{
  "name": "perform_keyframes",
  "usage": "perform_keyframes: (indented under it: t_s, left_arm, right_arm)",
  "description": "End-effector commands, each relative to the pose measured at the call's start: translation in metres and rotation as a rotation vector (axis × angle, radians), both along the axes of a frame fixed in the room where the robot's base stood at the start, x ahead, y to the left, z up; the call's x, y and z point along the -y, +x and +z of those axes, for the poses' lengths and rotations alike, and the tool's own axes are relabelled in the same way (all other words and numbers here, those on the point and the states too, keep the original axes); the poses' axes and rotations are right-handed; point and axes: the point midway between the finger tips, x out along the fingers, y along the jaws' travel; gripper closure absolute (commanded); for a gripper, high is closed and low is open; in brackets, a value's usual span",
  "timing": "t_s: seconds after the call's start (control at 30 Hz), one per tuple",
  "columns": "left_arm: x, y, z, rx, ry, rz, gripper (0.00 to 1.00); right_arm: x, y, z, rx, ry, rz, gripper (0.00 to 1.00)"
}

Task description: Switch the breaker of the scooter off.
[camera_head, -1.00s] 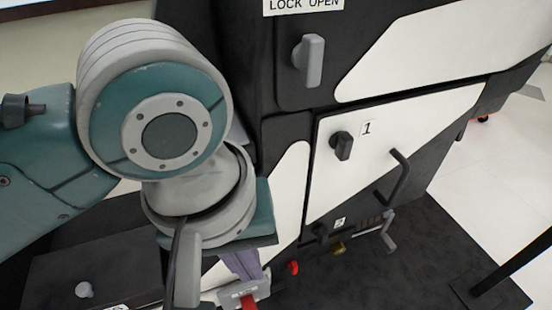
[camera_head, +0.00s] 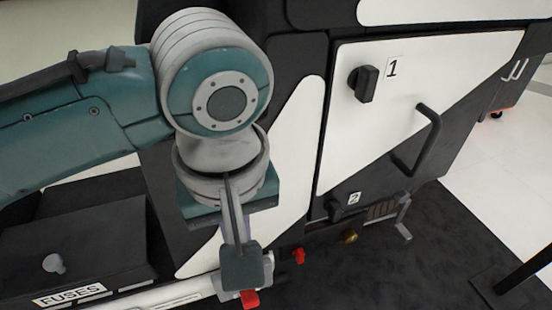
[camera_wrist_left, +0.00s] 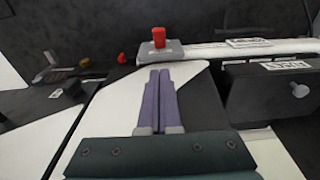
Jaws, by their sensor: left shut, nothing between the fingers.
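The breaker is a small grey box (camera_wrist_left: 175,51) with an upright red lever (camera_wrist_left: 159,37), seen at the top middle of the left wrist view. In the head view its red lever (camera_head: 250,299) shows at the bottom, and part of my wrist covers the grey box. My left gripper (camera_wrist_left: 160,72) has its two purple fingers together, empty, pointing at the breaker. The tips appear just short of the grey box; I cannot tell whether they touch it. In the head view the fingers are mostly hidden by my wrist. My right gripper is not in view.
A black box labelled FUSES (camera_head: 75,245) with a light knob stands at left. A white panel with black knob 1 (camera_head: 363,84) and a handle (camera_head: 418,140) rises behind. A smaller red knob (camera_head: 299,256) and a brass part (camera_head: 350,237) sit right of the breaker.

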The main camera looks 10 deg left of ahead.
Motion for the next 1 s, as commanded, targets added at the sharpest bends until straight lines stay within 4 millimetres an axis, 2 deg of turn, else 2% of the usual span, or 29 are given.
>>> perform_keyframes:
  t_s: [0.03, 0.3, 0.4, 0.5, 0.7, 1.0]
  left_arm:
    - [-0.001, 0.000, -0.015, -0.002, 0.003, 0.001, 1.00]
    - [-0.005, 0.005, -0.076, -0.001, 0.004, 0.001, 1.00]
    - [-0.006, 0.008, -0.094, 0.000, 0.002, 0.001, 1.00]
    - [-0.002, 0.001, -0.107, -0.001, 0.001, -0.001, 1.00]
    - [0.003, -0.006, -0.120, 0.001, 0.001, -0.001, 1.00]
    - [0.004, -0.007, -0.121, 0.001, 0.001, -0.001, 1.00]
  right_arm:
    - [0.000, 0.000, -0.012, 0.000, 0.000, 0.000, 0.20]
    - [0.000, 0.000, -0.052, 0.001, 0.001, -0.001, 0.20]
    - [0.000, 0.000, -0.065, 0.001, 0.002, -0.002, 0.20]
    - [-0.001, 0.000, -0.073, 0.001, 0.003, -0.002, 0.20]
    - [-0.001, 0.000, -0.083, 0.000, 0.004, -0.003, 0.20]
    - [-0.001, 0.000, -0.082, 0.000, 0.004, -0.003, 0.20]
